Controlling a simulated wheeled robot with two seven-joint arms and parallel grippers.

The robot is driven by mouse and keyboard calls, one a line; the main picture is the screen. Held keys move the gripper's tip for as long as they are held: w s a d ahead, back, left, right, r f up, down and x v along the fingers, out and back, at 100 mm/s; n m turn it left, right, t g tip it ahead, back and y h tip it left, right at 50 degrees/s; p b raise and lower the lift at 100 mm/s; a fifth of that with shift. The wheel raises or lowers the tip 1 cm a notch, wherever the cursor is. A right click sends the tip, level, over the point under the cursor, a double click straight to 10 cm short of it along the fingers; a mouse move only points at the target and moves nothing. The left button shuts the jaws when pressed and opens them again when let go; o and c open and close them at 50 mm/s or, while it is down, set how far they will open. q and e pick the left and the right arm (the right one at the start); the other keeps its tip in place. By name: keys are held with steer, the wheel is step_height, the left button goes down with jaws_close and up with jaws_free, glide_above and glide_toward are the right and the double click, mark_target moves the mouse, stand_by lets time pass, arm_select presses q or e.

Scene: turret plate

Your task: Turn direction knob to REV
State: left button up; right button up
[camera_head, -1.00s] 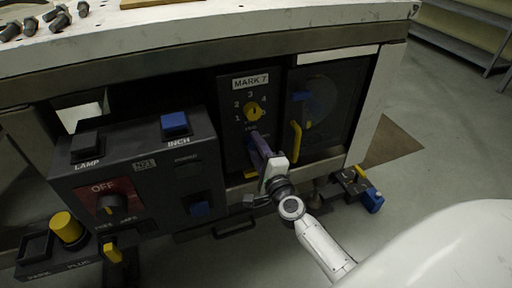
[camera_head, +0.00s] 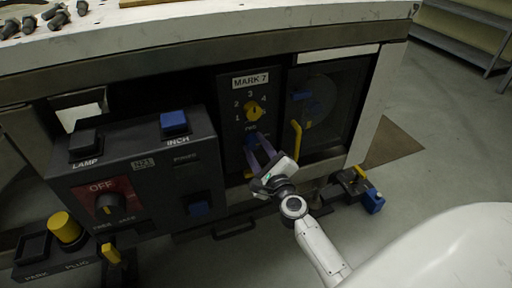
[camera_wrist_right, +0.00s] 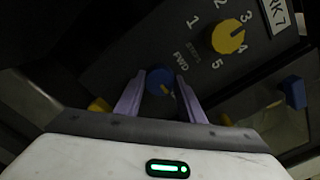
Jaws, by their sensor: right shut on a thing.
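The direction knob (camera_wrist_right: 160,82) is a small blue round knob on the dark MARK 7 panel (camera_wrist_right: 135,50), beside the FWD label in the right wrist view. In the head view the knob (camera_head: 249,138) shows just below the yellow numbered dial, partly covered by my finger. My right gripper (camera_wrist_right: 160,90) has its two purple fingers on either side of the knob and is shut on it. The gripper (camera_head: 260,142) reaches up to the panel from the lower right in the head view. The REV label cannot be made out. My left gripper is not in view.
The yellow numbered dial (camera_head: 254,111) sits just above the knob. A yellow handle (camera_head: 296,139) stands at the right on a dark door. The control box (camera_head: 135,170) with LAMP, INCH and OFF controls juts out at the left. The tabletop (camera_head: 250,32) overhangs above.

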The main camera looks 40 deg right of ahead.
stand_by(0.4)
steer(key=o, duration=1)
steer(key=shift+o, duration=0.2)
arm_select(q)
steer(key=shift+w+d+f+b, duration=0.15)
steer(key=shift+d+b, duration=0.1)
steer(key=shift+b, duration=0.2)
arm_select(e)
steer(key=v, duration=1)
steer(key=shift+s, duration=0.2)
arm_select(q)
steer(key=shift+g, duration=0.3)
arm_select(e)
steer(key=shift+a, duration=0.1)
